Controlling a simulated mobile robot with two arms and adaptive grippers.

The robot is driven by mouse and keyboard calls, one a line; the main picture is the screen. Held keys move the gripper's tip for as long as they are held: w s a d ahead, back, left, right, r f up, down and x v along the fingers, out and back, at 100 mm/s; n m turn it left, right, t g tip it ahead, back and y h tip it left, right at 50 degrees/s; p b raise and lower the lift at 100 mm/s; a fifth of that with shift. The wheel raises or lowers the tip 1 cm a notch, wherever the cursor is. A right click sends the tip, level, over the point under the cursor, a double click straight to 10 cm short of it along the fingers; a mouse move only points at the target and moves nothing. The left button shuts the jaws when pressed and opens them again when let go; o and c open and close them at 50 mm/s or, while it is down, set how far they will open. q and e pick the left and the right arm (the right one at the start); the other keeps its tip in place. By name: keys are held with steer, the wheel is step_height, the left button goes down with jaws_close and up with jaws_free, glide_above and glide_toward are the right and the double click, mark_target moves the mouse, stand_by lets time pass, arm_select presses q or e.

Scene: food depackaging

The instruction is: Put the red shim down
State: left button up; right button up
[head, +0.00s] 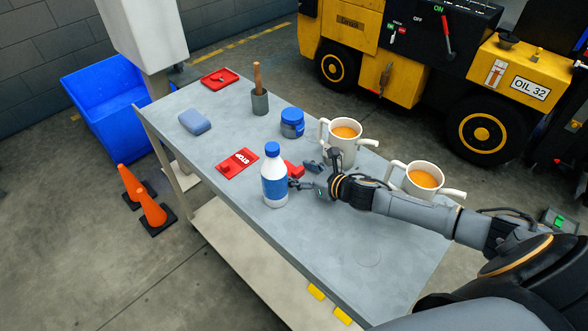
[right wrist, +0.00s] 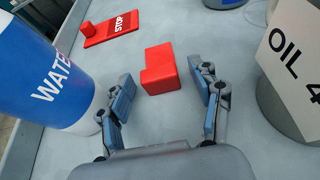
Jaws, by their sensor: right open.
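The red shim (right wrist: 158,70) is an L-shaped block. It rests on the grey table top, just beyond and between the fingertips of my right gripper (right wrist: 167,84) in the right wrist view. My right gripper is open, with a finger to either side and clear gaps to the block. In the head view the shim (head: 292,169) is partly hidden behind the water bottle (head: 274,180), near my right gripper (head: 305,176). My left gripper is not in view.
The water bottle (right wrist: 45,70) stands close left of my right gripper, and an OIL-labelled container (right wrist: 290,75) close right. The front right top is clear.

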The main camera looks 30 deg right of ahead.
jaws_close()
steer(key=shift+r, duration=0.15)
steer(key=shift+r, duration=0.25)
step_height(320, 180, up, 2)
steer(key=shift+r+b, duration=0.1)
steer(key=shift+b, duration=0.25)
steer(key=s+d+r+p, duration=0.1)
steer(key=s+d+r, duration=0.1)
steer(key=s+r, duration=0.8)
steer(key=shift+s, duration=1.95)
